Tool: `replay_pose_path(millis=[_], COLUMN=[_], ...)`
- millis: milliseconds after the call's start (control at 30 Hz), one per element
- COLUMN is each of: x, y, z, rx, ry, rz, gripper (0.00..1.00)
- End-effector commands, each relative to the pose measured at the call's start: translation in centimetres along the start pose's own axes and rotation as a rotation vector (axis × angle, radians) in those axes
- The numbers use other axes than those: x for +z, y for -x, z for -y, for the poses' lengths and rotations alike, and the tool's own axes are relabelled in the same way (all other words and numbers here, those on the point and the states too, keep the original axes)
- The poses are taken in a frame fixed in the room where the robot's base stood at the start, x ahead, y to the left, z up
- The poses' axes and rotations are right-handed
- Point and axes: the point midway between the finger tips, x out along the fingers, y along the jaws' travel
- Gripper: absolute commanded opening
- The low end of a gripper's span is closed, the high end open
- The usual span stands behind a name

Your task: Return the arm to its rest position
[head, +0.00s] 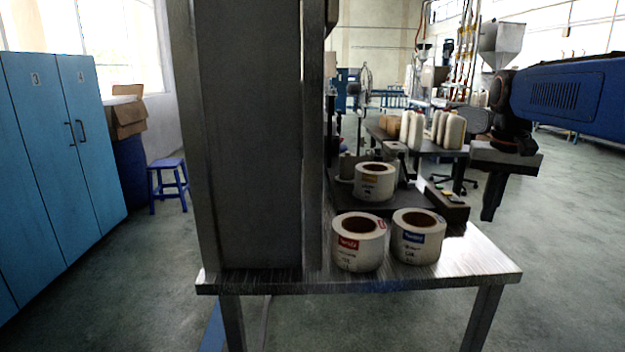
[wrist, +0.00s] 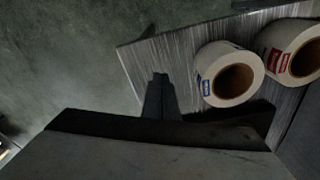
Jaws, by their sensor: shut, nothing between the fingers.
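My gripper (head: 492,205) points down at the right of the head view, beside the right edge of the metal table (head: 450,272). Its dark fingers are together and empty; they also show in the wrist view (wrist: 160,85). A label roll with a blue label (head: 418,237) stands on the table to the left of my gripper, apart from it. A roll with a red label (head: 358,243) stands beside it. Both rolls show at the right of the wrist view, the blue-labelled one (wrist: 218,62) nearer the fingers than the red-labelled one (wrist: 276,62).
A third roll (head: 375,183) sits on a dark device (head: 447,208) behind the two rolls. A tall grey column (head: 250,140) rises from the table's left side. White bottles (head: 447,130) stand on a farther table. Blue lockers (head: 65,170) and a blue stool (head: 167,178) are left. Floor right of the table is clear.

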Motion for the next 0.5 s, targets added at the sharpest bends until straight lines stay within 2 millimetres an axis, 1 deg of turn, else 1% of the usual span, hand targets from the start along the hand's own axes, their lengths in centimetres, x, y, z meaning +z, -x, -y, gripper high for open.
replay_pose_path(millis=[33,100,267,500], x=[1.6,3.5,7.6,13.7], y=[-0.2,-0.8,-2.4,-5.4], z=[0.3,0.7,1.2,1.6], rx=[-0.003,-0.008,-0.018,-0.035], ry=[0.018,0.042,0.096,0.177], rz=[-0.014,-0.033,-0.079,-0.146], gripper=[0.00,0.00,0.00,0.00])
